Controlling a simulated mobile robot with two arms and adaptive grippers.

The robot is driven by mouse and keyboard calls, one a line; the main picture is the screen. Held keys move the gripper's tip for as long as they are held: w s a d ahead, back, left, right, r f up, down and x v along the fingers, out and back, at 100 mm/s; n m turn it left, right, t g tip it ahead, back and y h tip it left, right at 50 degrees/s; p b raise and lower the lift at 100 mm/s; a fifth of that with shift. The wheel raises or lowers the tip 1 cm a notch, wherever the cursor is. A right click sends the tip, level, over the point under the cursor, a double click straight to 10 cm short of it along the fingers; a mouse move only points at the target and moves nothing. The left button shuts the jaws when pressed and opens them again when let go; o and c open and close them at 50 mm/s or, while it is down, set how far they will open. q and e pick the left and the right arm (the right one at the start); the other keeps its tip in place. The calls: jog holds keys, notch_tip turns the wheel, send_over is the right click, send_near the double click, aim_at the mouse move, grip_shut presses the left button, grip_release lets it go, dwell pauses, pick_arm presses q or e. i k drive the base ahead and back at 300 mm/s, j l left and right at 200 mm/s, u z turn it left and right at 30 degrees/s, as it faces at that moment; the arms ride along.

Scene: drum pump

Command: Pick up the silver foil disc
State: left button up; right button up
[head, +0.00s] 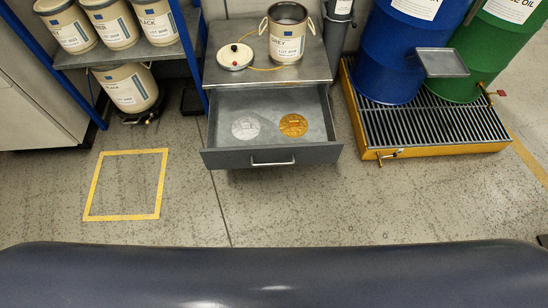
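The silver foil disc (246,128) lies flat on the left side of an open drawer (240,158) in a grey cabinet. A gold-orange disc (293,125) lies to its right in the same drawer, apart from it. The drawer is pulled out toward me and has a light bar handle (272,163) on its front. Neither of my grippers shows in the head view.
A pail labelled GREY (287,45) and a round lid (235,57) stand on the cabinet top. Shelves with labelled pails (112,25) are at left. Blue (395,55) and green drums stand on a yellow grated pallet (435,147). A yellow floor square (126,217) and the front floor are clear.

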aim_at(244, 128)
jog(key=i+l, duration=0.25)
jog(key=i, duration=0.2)
jog(key=i+l, duration=0.25)
jog(key=i, duration=0.2)
